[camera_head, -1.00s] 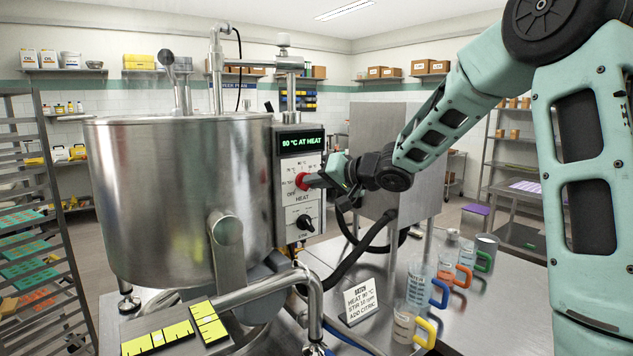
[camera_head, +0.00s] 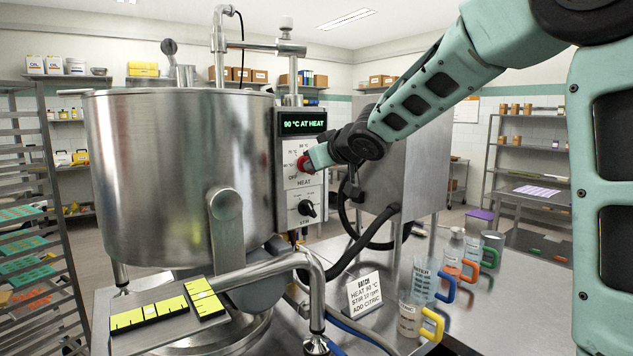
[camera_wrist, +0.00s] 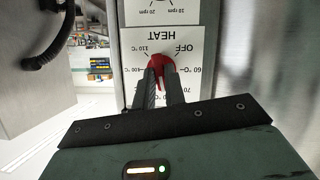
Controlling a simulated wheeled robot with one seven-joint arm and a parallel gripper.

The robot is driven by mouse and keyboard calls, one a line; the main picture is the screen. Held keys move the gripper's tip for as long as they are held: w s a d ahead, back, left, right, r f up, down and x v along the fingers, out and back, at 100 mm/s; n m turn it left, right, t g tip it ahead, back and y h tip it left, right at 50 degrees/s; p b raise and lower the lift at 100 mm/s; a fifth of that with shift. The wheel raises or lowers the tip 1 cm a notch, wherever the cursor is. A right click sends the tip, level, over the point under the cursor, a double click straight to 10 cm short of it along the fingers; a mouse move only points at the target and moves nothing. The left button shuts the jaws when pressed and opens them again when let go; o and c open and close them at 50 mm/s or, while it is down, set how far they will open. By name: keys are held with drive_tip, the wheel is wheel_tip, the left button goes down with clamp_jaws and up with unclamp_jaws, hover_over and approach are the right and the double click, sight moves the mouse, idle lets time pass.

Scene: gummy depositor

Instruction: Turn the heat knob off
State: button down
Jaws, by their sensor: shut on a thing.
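The red heat knob (camera_head: 303,163) sits on the white control panel (camera_head: 291,183) at the right side of the steel kettle (camera_head: 180,180). My gripper (camera_head: 311,160) reaches it from the right, with its fingers shut on the knob. In the wrist view the knob (camera_wrist: 161,70) shows between the two fingers (camera_wrist: 161,88), under an upside-down HEAT label with OFF and temperature marks around it. The fingers hide part of the knob, so its exact setting is unclear.
A black stir knob (camera_head: 307,208) sits just below the heat knob. A batch card (camera_head: 364,294) and several handled jugs, one with a yellow handle (camera_head: 433,324), stand on the steel table. A black hose (camera_head: 370,235) loops below my arm. A tray rack (camera_head: 30,200) stands at the left.

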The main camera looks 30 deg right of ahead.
drive_tip(key=shift+f+n+h+b, duration=0.1)
drive_tip(key=shift+n+h+b, duration=0.5)
drive_tip(key=shift+b, duration=1.05)
drive_tip(key=shift+a+n+b, duration=0.2)
drive_tip(key=shift+n+b, duration=0.3)
drive_tip(key=shift+b, duration=0.55)
drive_tip(key=shift+f+n+t+b, duration=0.1)
drive_tip(key=shift+n+t+b, duration=0.2)
drive_tip(key=shift+b, duration=0.8)
drive_tip(key=shift+a+f+n+t+h+b, duration=0.1)
drive_tip(key=shift+f+n+t+h+b, duration=0.65)
drive_tip(key=shift+n+b, duration=3.55)
drive_tip(key=shift+d+r+n+t+h+b, duration=0.2)
drive_tip(key=shift+n+t+b, duration=1.5)
drive_tip(key=shift+b, duration=4.85)
drive_tip(key=shift+a+f+n+t+h+b, duration=0.2)
drive_tip(key=shift+n+t+h+b, duration=0.45)
drive_tip(key=shift+n+b, duration=3.75)
drive_tip(key=shift+m+y+b, duration=0.3)
drive_tip(key=shift+m+b, duration=0.4)
drive_tip(key=shift+b, duration=0.35)
